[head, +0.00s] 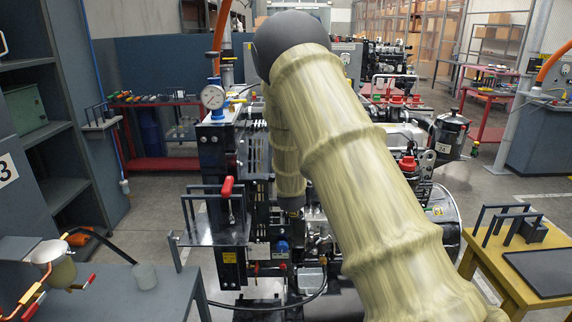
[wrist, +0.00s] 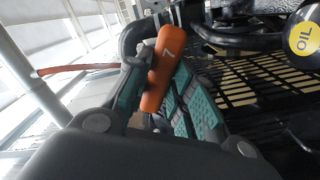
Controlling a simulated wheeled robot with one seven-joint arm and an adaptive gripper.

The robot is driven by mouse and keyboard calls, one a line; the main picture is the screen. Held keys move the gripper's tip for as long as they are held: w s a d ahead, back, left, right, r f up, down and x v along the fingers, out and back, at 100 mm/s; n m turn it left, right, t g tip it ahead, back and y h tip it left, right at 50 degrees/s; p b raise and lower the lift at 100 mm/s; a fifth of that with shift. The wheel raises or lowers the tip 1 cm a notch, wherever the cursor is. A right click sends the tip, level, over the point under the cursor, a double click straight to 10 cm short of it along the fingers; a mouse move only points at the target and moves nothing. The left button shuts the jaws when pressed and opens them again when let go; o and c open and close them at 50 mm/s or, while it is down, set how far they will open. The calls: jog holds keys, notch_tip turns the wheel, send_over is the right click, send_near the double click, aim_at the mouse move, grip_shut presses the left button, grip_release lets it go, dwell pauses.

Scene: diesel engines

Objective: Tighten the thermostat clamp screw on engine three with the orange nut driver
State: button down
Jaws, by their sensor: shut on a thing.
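The orange nut driver (wrist: 163,68), with a 7 on its handle, sits between the teal-padded fingers of my gripper (wrist: 158,88) in the wrist view. The gripper is shut on the handle, which is tilted in that picture. The driver's tip cannot be made out. In the head view my arm covers much of the engine (head: 402,135), and I cannot clearly see the gripper or the driver there. I cannot pick out the thermostat clamp screw in either view.
A yellow OIL cap (wrist: 304,38) and dark pipework lie right of the fingers. A pressure gauge (head: 213,97) and a red-handled lever (head: 227,187) stand left of my arm. A grey bench (head: 170,285) is at lower left, a yellow table (head: 515,285) at lower right.

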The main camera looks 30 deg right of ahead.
jog(key=shift+w+a, duration=0.15)
jog(key=shift+w, duration=0.4)
jog(key=shift+w+f, duration=0.1)
jog(key=shift+w, duration=0.35)
jog(key=shift+w+d, duration=0.2)
jog(key=shift+w, duration=0.1)
jog(key=shift+w+d, duration=0.2)
jog(key=shift+d, duration=0.2)
jog(key=x, duration=0.4)
jog(key=shift+w, duration=0.1)
jog(key=shift+b+x, duration=0.6)
jog(key=shift+x, duration=0.35)
dwell(0.8)
